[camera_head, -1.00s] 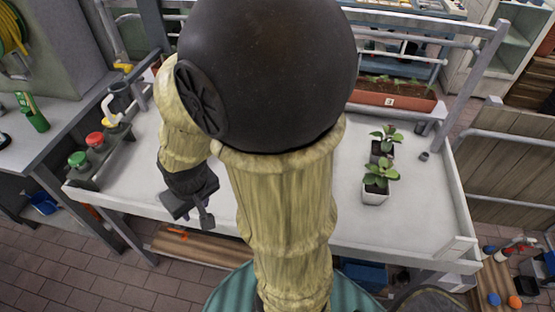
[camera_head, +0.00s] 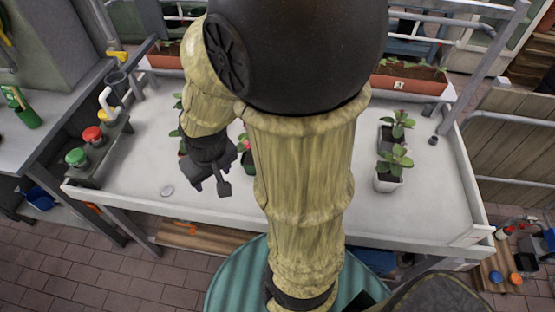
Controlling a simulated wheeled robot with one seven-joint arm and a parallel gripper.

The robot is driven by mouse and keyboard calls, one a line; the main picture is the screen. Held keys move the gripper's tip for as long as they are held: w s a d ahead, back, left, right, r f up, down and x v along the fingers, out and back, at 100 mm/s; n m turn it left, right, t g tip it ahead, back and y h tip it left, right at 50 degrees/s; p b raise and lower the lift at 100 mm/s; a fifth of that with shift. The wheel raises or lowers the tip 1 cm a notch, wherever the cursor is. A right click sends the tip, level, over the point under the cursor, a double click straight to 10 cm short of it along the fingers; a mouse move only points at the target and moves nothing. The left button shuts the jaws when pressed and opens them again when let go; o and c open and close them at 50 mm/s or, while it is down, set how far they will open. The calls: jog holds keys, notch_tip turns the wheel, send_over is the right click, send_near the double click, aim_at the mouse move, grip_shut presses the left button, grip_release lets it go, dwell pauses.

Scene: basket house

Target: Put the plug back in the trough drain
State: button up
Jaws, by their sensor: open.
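The trough is a wide white tray (camera_head: 430,205) with a raised rim. A small pale round disc (camera_head: 167,191) lies flat near its front left; I cannot tell whether it is the drain or the plug. A small dark cylindrical piece (camera_head: 433,140) stands near the right side and may be the plug. My gripper (camera_head: 210,188) is open, with nothing seen between its fingers. It points down over the front left of the tray, to the right of the pale disc. My arm hides the middle of the tray.
Two potted plants (camera_head: 391,180) stand on the right of the tray. More plants show beside my arm. Red and green knobbed fixtures (camera_head: 93,136) line the left edge. Planter boxes (camera_head: 410,80) stand behind. The tray's right front is clear.

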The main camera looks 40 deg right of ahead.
jog(key=w+d+r+p, duration=0.1)
jog(key=w+d+p, duration=0.1)
jog(key=d, duration=1)
jog(key=w+d+r+m+p, duration=0.1)
jog(key=d+p, duration=0.1)
jog(key=d, duration=1.1)
jog(key=shift+w+r+g, duration=0.3)
jog(key=shift+w+g, duration=0.1)
jog(key=f, duration=0.4)
jog(key=w+f, duration=0.1)
jog(key=f, duration=0.6)
jog(key=shift+w+f+p, duration=0.35)
jog(key=shift+w, duration=0.05)
jog(key=shift+d+f, duration=0.1)
jog(key=shift+f, duration=0.05)
jog(key=shift+f, duration=0.1)
jog(key=shift+w+f+p, duration=0.25)
jog(key=shift+f+p, duration=0.05)
jog(key=shift+f, duration=0.95)
jog(key=shift+w+f+p, duration=0.2)
jog(key=shift+f+p, duration=0.05)
jog(key=shift+f, duration=1)
